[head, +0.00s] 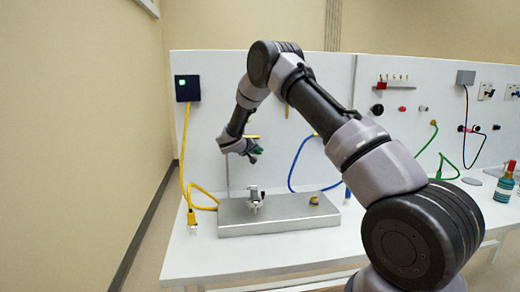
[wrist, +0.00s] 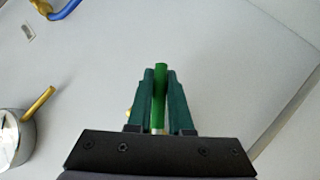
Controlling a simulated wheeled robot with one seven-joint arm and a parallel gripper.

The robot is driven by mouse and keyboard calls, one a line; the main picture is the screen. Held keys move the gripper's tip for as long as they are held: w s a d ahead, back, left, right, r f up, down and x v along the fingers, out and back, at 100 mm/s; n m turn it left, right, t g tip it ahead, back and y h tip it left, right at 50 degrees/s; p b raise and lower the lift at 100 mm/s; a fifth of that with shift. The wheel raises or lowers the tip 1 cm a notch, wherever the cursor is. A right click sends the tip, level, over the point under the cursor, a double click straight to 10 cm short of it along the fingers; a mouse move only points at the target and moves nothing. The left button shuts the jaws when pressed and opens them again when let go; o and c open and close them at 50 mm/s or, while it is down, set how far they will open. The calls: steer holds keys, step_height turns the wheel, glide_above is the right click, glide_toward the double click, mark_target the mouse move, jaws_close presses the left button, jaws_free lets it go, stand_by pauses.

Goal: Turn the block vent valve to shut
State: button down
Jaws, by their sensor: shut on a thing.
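My gripper (head: 255,151) is in front of the white back panel, above the left part of the metal block (head: 280,227). In the wrist view its two dark green fingers (wrist: 160,95) are closed on a bright green handle (wrist: 159,88). The handle is narrow and bar-shaped, with a pale lower end between the fingers. What the handle is fixed to is hidden, so I cannot tell whether it belongs to the block vent valve. A small metal fitting (head: 255,198) stands on the block's left part, below my gripper.
A brass fitting (head: 314,200) sits on the block's right part. A yellow hose (head: 184,150) hangs at the left and a blue hose (head: 297,160) right of my gripper. The front table strip (head: 230,258) is clear.

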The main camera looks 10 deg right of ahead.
steer(key=shift+a+f+m+g+y, duration=0.15)
steer(key=shift+a+f+m+y, duration=0.15)
steer(key=shift+a+m+y, duration=0.6)
steer(key=shift+a+f+m+g+y, duration=0.25)
steer(key=shift+a+m+y, duration=0.3)
steer(key=shift+y, duration=0.7)
steer(key=shift+a+f+m+g+y, duration=0.1)
steer(key=shift+a+f+m+y, duration=0.2)
steer(key=shift+a+m+y, duration=0.5)
steer(key=shift+a+n+y, duration=0.15)
steer(key=shift+n+y, duration=0.1)
steer(key=c, duration=0.8)
jaws_free()
steer(key=shift+c, duration=0.2)
steer(key=v, duration=1)
steer(key=shift+s+r, duration=0.25)
steer(key=shift+s, duration=0.05)
steer(key=shift+a, duration=0.1)
